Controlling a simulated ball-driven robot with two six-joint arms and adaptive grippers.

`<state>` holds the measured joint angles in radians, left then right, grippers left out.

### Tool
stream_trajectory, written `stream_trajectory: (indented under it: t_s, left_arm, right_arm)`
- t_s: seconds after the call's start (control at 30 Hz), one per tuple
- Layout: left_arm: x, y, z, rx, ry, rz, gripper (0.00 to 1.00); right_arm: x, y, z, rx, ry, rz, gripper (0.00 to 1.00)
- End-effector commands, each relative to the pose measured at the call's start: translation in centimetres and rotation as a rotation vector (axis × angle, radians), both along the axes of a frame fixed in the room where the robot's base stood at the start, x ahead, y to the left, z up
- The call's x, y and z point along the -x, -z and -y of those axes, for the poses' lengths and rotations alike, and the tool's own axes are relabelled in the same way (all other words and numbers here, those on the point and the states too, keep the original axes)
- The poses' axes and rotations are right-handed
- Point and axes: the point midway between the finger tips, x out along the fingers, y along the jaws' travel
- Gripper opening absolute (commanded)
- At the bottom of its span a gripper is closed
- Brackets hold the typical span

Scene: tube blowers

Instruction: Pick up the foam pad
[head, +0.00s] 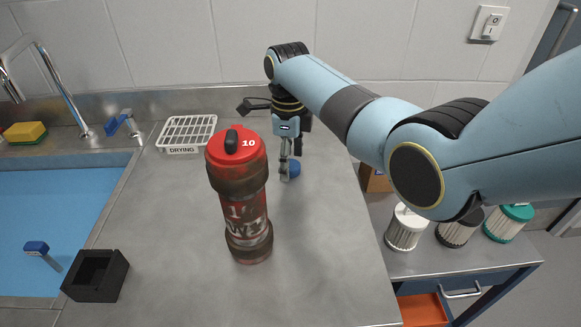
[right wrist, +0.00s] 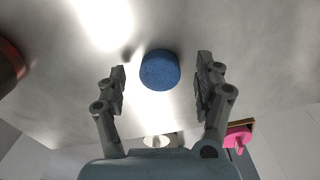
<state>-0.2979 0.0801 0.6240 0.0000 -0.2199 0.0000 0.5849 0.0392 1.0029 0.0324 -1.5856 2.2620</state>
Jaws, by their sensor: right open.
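The foam pad (head: 293,169) is a small blue round piece on the grey counter, behind and to the right of the red canister. It also shows in the right wrist view (right wrist: 160,70), lying ahead of and between the spread fingers. In the right wrist view my right gripper (right wrist: 160,85) is open and empty, with a gap on both sides of the pad. My left gripper is not in view.
A red canister (head: 244,205) marked 10 stands left of my right gripper. A white drying rack (head: 187,133), a black square holder (head: 97,276) and a blue sink (head: 50,210) lie further left. Several filters, one white (head: 406,228), stand at the right.

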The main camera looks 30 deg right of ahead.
Motion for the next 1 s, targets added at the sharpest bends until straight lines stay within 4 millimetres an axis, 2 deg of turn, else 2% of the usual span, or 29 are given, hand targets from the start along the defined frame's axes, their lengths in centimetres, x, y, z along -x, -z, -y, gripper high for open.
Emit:
stream_trajectory:
  t_s: [0.1, 0.3, 0.6, 1.0]
  left_arm:
    - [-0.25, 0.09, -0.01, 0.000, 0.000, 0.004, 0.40]
    - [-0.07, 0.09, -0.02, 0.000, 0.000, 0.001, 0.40]
    - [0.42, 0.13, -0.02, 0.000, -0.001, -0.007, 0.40]
    - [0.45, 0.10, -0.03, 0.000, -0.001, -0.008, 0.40]
  right_arm:
    - [0.02, 0.83, -0.02, 0.000, -0.001, 0.000, 0.70]
    - [0.00, 0.84, -0.03, 0.000, -0.001, 0.001, 0.70]
    - [0.02, 0.83, -0.03, -0.001, -0.001, 0.001, 0.30]
    - [-0.03, 0.36, -0.02, 0.000, -0.001, 0.001, 0.29]
